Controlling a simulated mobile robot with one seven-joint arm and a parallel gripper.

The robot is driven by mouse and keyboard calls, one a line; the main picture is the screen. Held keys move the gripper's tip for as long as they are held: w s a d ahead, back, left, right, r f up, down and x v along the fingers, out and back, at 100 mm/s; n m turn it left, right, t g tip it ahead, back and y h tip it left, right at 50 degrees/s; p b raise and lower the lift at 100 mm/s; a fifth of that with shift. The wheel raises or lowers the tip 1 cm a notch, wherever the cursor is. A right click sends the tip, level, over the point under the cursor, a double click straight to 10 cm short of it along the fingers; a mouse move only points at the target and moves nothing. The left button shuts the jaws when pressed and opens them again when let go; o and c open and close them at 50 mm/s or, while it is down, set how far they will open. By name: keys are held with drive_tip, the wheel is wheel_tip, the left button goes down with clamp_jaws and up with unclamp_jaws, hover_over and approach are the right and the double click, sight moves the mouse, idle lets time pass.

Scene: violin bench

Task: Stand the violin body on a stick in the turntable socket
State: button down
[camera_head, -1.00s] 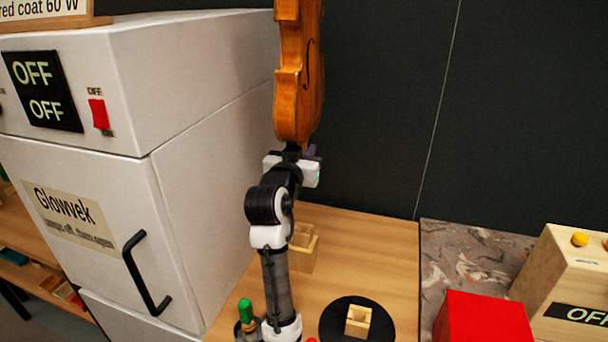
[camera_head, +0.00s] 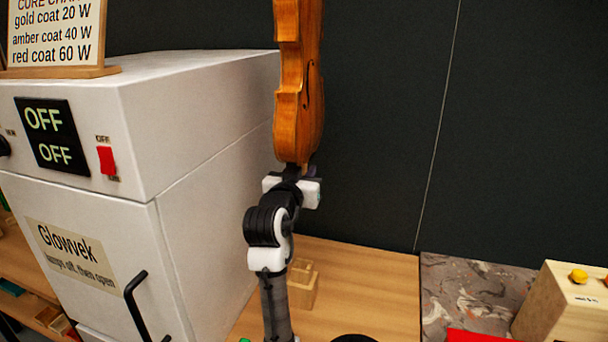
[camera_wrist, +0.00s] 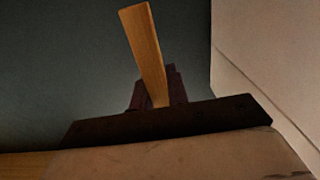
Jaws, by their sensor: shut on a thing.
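The violin body (camera_head: 298,95) is orange-brown wood with a dark f-hole. It stands upright above my gripper (camera_head: 296,172) in the head view, its top cut off by the frame. My gripper points up at its lower end. In the wrist view a narrow tan wooden strip, likely the stick (camera_wrist: 146,48), rises slightly tilted between the dark pads of my gripper (camera_wrist: 155,92). How the strip meets the violin is not visible. Only the dark rim of the turntable (camera_head: 354,338) shows at the bottom edge of the head view; its socket is out of frame.
A white cabinet (camera_head: 215,160) with OFF displays and a red switch stands close on the left. A wooden block (camera_head: 302,288) is on the bench (camera_head: 375,270) behind my arm. A marbled slab (camera_head: 470,290), a red object (camera_head: 475,336) and a wooden box (camera_head: 565,305) are at right.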

drive_tip(key=shift+r+p, duration=1.1)
drive_tip(key=shift+r, duration=0.5)
drive_tip(key=shift+f, duration=0.1)
